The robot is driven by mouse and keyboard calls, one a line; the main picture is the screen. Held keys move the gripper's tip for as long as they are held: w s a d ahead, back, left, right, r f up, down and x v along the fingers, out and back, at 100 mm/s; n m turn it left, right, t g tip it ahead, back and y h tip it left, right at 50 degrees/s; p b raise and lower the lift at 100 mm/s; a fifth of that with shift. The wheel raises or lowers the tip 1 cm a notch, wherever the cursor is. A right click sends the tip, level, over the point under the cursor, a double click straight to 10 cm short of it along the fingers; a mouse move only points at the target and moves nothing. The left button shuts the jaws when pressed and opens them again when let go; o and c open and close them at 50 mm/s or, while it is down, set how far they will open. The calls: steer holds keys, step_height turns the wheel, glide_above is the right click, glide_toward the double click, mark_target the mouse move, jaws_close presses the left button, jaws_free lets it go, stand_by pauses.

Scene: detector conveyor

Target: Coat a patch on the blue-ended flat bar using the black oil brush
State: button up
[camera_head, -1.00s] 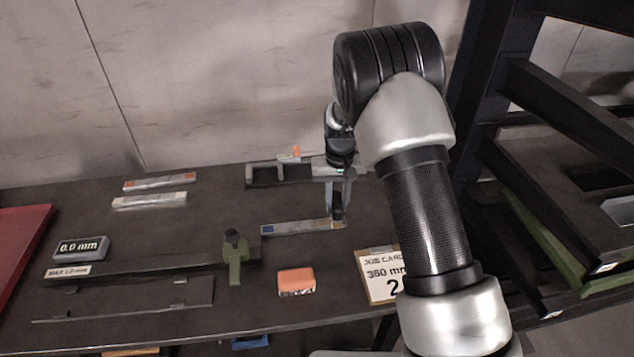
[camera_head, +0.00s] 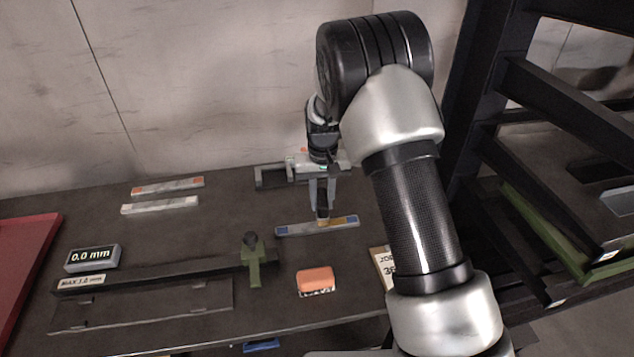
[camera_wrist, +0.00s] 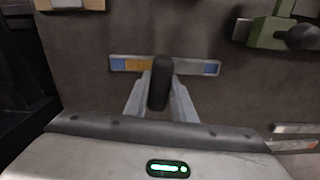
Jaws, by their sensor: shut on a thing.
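The blue-ended flat bar (camera_head: 302,228) lies flat on the dark table below my gripper. It also shows in the wrist view (camera_wrist: 196,67), a silver strip with blue at both ends. An amber patch (camera_wrist: 137,65) is on the bar, next to one blue end; in the head view it is right of the brush. My gripper (camera_head: 322,200) is shut on the black oil brush (camera_wrist: 160,82), which points down at the middle of the bar. The brush hides part of the bar, and I cannot tell whether its tip touches.
A green clamp-like piece (camera_head: 253,262) stands on a long dark rail left of the bar. An orange block (camera_head: 316,281) lies in front. Two other flat bars, orange-ended (camera_head: 168,186) and pale (camera_head: 160,205), lie back left. A dark rack (camera_head: 540,100) stands at right.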

steer(key=shift+r+p, duration=1.5)
steer(key=shift+r, duration=1.35)
steer(key=shift+s+d+f, duration=0.1)
steer(key=shift+s, duration=0.05)
